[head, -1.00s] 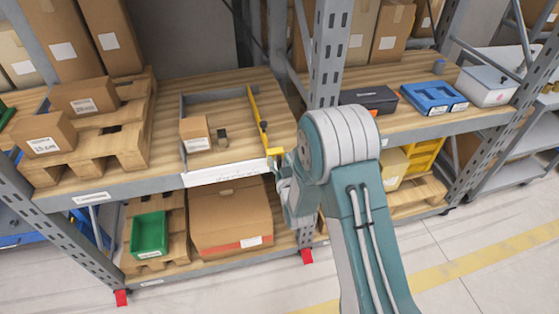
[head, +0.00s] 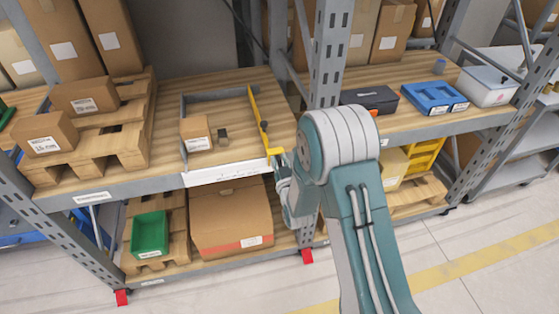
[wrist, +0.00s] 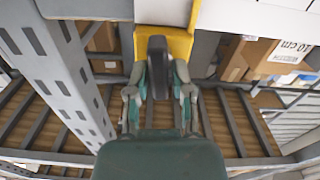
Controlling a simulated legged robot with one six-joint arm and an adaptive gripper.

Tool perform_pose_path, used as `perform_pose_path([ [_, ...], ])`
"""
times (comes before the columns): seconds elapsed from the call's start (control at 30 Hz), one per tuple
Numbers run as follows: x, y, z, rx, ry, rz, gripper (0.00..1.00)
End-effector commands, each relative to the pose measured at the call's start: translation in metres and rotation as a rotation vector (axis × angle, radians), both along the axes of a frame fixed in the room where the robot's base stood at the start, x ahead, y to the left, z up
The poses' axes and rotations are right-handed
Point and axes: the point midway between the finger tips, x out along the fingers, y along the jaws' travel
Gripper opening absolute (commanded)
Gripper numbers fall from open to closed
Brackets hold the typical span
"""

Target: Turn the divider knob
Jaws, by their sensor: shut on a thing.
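The yellow divider (head: 257,112) stands on the wooden shelf, with a yellow end piece (head: 274,151) at the shelf's front edge. In the wrist view the yellow end piece (wrist: 170,17) is straight ahead. The black divider knob (wrist: 157,58) is in front of it, upright in the picture and between my fingers. My gripper (wrist: 159,84) is shut on the knob, with one finger at each side. In the head view my gripper (head: 281,167) is at the shelf's front edge, partly behind my arm, and the knob is hidden there.
A small carton (head: 195,133) and a small dark block (head: 222,137) lie left of the divider. A grey rack upright (head: 327,55) stands close to the right of my gripper. A large carton (head: 232,215) and a green bin (head: 149,234) are on the lower level.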

Motion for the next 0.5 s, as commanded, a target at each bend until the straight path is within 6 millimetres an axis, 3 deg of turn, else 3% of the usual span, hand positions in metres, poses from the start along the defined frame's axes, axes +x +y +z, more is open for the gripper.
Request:
perform_pose_path([
  [0.5,-0.0015,0.0064,-0.0020,-0.448,-0.130,0.004,0.00],
])
